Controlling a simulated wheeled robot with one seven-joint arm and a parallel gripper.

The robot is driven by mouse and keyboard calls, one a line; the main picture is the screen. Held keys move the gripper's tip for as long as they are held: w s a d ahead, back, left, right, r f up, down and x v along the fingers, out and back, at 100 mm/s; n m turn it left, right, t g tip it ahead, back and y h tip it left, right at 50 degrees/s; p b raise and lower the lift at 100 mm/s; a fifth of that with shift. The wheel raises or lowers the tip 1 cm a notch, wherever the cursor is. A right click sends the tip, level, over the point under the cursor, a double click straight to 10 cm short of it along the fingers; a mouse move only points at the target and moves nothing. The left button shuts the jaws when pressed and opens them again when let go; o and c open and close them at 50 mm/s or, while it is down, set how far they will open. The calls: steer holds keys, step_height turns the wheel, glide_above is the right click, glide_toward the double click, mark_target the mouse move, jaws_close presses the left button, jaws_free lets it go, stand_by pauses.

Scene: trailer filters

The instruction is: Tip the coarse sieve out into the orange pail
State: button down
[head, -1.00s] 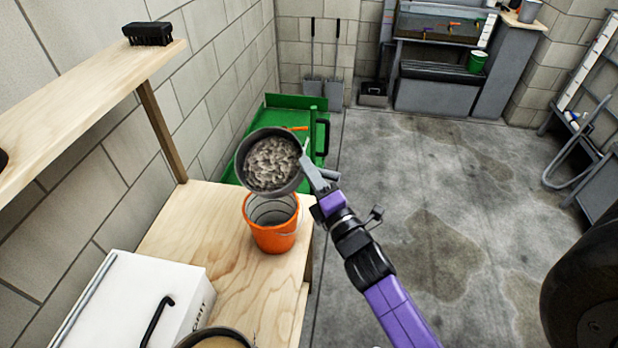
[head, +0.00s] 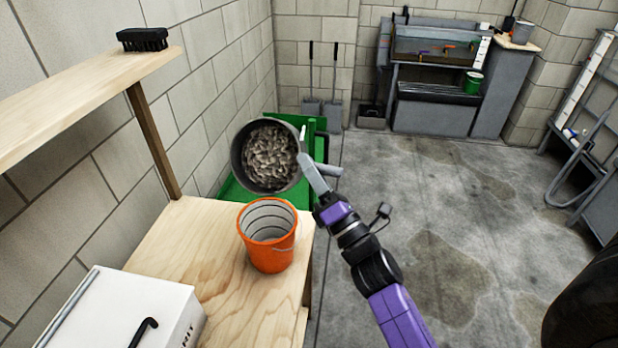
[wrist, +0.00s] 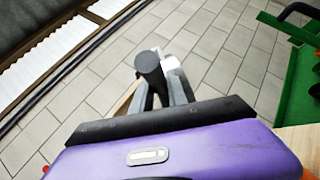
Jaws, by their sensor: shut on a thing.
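The coarse sieve (head: 240,160) is a round dark grey pan holding a heap of grey-brown lumps (head: 268,160). My gripper (head: 314,176) is shut on its handle at the right side; the wrist view shows the dark round handle end (wrist: 149,64) between the fingers. The sieve is in the air above and slightly beyond the orange pail, its open face tilted toward the head camera. The lumps are still inside it. The orange pail (head: 268,252) stands upright on the wooden bench, its visible inside empty; its bottom is hidden.
The wooden bench (head: 215,280) carries a white box (head: 135,315) at the front left. A shelf (head: 80,95) with a black brush (head: 143,39) is above left. A green tray-like thing (head: 236,191) is behind the sieve. Open concrete floor (head: 400,180) is to the right.

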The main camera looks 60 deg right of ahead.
steer(key=a+r+n+t+y+b, duration=0.2)
steer(key=n+y+b, duration=0.3)
steer(key=n, duration=0.3)
steer(key=a+r+n+t+y+b, duration=0.1)
steer(key=r+n+t+y+b, duration=0.2)
steer(key=n+y+b, duration=0.2)
steer(key=shift+s+a+n+t+y, duration=0.35)
steer(key=shift+n+y, duration=0.95)
steer(key=shift+n, duration=0.5)
steer(key=shift+a, duration=0.1)
step_height(320, 180, up, 3)
steer(key=m+g+h+p, duration=0.2)
steer(key=m+h+p, duration=0.2)
steer(key=m+p, duration=0.2)
steer(key=m+g+h+p, duration=0.3)
steer(key=m+h+p, duration=0.1)
steer(key=m+p, duration=0.2)
steer(key=m+g+h+p, duration=0.3)
steer(key=m+h+p, duration=0.2)
steer(key=m, duration=0.3)
steer(key=shift+m+g+p, duration=0.25)
steer(key=shift+m+p, duration=0.05)
steer(key=shift+p, duration=0.35)
steer(key=m+g+p, duration=0.1)
steer(key=p, duration=0.3)
steer(key=shift+r+m+g, duration=0.15)
steer(key=shift+m+g, duration=0.15)
steer(key=shift+m, duration=0.1)
